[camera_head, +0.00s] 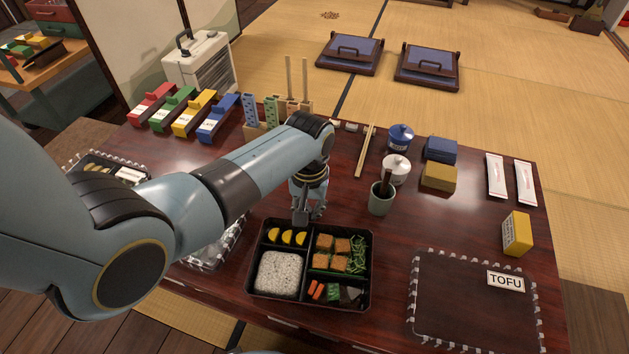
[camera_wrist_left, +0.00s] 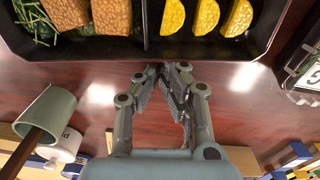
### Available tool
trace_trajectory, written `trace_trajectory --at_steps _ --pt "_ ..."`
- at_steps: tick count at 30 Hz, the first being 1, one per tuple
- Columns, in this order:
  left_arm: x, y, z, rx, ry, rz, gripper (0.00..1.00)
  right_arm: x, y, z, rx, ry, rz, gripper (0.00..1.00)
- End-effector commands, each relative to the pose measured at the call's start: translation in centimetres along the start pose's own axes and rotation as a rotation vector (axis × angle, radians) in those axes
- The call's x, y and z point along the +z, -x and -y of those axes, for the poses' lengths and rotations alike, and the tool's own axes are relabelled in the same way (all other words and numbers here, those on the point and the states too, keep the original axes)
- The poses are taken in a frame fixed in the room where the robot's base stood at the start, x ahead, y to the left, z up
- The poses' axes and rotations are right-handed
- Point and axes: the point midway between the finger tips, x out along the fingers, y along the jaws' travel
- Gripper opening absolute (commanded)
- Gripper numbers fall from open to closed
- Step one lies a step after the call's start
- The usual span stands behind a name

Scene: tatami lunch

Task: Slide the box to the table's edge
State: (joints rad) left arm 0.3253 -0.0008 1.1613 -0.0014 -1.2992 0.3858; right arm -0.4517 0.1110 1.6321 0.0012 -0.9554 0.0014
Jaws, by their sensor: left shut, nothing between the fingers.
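A black bento box (camera_head: 310,264) lies flat on the dark red table (camera_head: 337,182), in the middle near the front edge. Its compartments hold rice, yellow slices, brown blocks, greens and cut vegetables. My left gripper (camera_head: 309,216) is shut and empty, pointing down just behind the box's far wall. In the left wrist view the closed fingertips (camera_wrist_left: 174,68) are close to the box's wall (camera_wrist_left: 118,52); I cannot tell whether they touch it. My right gripper is not in view.
Right of the box is a dashed-outline area (camera_head: 474,300) with a TOFU label (camera_head: 506,281). A grey-green cup (camera_head: 380,203), a white pot (camera_head: 396,169) and a yellow carton (camera_head: 516,233) stand behind. A transparent-looking tray (camera_head: 215,254) is partly hidden by my arm.

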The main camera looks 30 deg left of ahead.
Motion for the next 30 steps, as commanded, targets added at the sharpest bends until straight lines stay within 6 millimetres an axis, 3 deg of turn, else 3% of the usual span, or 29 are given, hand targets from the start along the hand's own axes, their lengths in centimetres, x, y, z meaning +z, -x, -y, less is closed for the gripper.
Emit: trace_trajectory --at_steps 6,20,26,30 --pt "1.0 0.0 -0.1 0.001 0.000 0.002 0.00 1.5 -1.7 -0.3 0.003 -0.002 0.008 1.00" --pt "1.1 0.2 0.0 0.001 0.000 0.001 0.00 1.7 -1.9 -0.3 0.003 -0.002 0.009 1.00" --pt "1.0 3.1 0.0 0.002 -0.001 -0.002 0.00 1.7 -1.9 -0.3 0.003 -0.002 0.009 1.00" --pt "1.0 6.5 -0.1 0.002 0.000 -0.003 0.00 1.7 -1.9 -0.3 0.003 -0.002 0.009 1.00"
